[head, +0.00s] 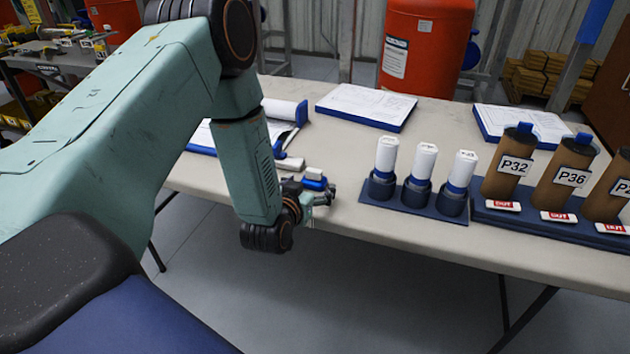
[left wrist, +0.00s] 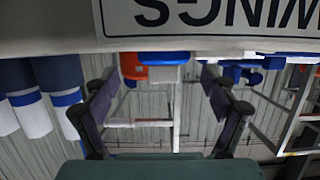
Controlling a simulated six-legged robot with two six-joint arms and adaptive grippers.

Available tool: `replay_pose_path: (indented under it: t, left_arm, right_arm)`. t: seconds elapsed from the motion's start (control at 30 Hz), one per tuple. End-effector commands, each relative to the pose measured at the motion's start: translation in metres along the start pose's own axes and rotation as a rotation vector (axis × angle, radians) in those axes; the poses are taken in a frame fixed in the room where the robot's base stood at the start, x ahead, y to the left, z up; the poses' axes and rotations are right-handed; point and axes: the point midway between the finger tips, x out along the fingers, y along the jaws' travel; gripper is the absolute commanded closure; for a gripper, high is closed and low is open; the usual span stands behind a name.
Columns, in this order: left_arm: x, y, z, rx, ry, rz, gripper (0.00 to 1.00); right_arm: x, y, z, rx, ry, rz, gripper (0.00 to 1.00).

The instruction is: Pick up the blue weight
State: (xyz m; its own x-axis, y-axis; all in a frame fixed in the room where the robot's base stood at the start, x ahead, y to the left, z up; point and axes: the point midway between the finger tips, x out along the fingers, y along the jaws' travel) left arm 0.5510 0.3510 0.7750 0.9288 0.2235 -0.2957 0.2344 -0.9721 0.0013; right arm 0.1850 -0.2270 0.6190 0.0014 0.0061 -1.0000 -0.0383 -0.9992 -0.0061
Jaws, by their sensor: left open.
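A small blue block with a white part (head: 315,180), which looks like the blue weight, sits on the table near its front edge in the head view. In the left wrist view, which is upside down, a blue and white piece (left wrist: 163,57) shows ahead between the fingers. My left gripper (head: 322,194) is at the table edge, right by the block and partly covering it. In the left wrist view its fingers (left wrist: 154,84) are spread with nothing held between them. I cannot tell whether they touch the block. My right gripper is not in view.
A dark blue rack (head: 415,205) with three white-topped bottles stands right of the gripper. Beyond it are brown canisters labelled P32 (head: 515,165) and P36 (head: 572,177). Clipboards (head: 367,105) lie toward the back of the table (head: 345,160). An orange drum (head: 425,45) stands behind.

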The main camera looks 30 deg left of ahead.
Motion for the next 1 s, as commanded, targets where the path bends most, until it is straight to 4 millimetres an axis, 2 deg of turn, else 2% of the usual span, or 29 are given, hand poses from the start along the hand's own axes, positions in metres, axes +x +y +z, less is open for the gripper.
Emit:
replay_pose_path:
  t: [0.1, 0.3, 0.6, 1.0]
  left_arm:
    - [0.019, -0.005, -0.006, -0.001, 0.005, -0.003, 0.15]
    - [0.042, -0.007, -0.007, 0.000, 0.002, -0.002, 0.15]
    - [0.045, -0.004, -0.008, 0.001, 0.000, 0.001, 0.16]
    - [0.045, -0.001, -0.008, 0.000, 0.001, 0.000, 0.50]
  right_arm:
    - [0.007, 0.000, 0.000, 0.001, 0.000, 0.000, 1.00]
    - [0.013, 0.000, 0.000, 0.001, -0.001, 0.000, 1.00]
    - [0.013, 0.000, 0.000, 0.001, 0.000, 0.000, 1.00]
    - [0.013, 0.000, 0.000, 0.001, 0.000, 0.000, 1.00]
